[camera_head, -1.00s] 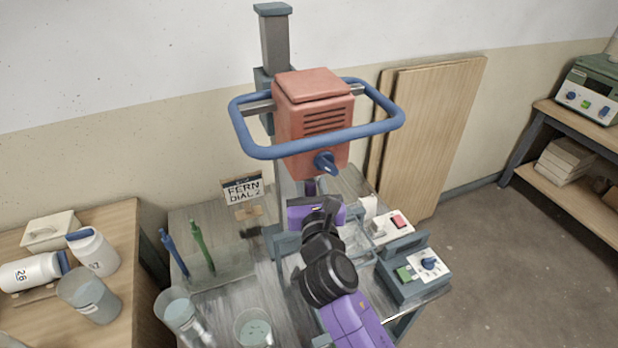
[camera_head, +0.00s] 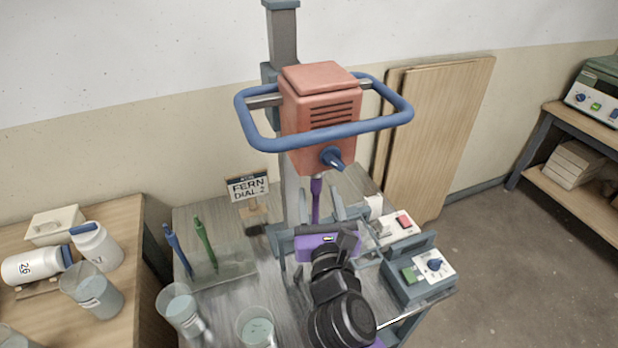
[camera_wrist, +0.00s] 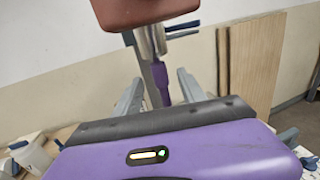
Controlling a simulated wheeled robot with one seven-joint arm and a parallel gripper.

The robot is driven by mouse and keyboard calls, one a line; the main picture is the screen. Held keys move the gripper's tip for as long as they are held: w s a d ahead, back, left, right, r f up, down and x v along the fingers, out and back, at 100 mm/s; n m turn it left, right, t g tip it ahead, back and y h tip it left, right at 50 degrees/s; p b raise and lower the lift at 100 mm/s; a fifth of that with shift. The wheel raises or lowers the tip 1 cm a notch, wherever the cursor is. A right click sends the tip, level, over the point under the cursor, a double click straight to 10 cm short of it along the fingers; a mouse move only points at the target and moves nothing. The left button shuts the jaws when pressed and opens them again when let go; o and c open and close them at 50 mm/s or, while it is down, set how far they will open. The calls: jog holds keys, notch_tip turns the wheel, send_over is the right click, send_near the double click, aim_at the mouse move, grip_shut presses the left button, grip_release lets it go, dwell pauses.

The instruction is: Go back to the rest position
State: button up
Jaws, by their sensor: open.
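My gripper (camera_head: 333,212) is in front of the mixer's column in the head view, below the red motor head (camera_head: 320,115). Its two fingers stand apart in the wrist view (camera_wrist: 158,88), with open space between them. A purple shaft (camera_head: 316,200) hangs below the motor head. In the wrist view the purple shaft (camera_wrist: 160,84) shows between the fingers, beyond them; I cannot tell whether it touches either one. My arm's dark and purple links reach in from the lower middle of the head view.
A blue guard bar (camera_head: 350,131) rings the motor head. The FERN sign (camera_head: 248,188) stands behind. Floor at right is clear.

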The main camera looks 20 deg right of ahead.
jog(key=s+a+f+m+g+y+b, duration=0.1)
jog(key=s+f+m+y+b, duration=0.1)
jog(key=s+f+m, duration=0.65)
jog(key=s+f+m+g+y+b, duration=0.15)
jog(key=s+f+m, duration=0.35)
jog(key=s, duration=0.6)
jog(key=s+d+r+m+b, duration=0.1)
jog(key=s+m, duration=0.8)
jog(key=s, duration=0.1)
jog(key=s+d+m+y+b, duration=0.1)
jog(key=s+m, duration=0.8)
jog(key=m, duration=0.1)
jog(key=shift+s+r+b, duration=0.3)
jog(key=shift+s+r, duration=0.05)
jog(key=shift+d+m, duration=0.1)
jog(key=shift+m, duration=0.15)
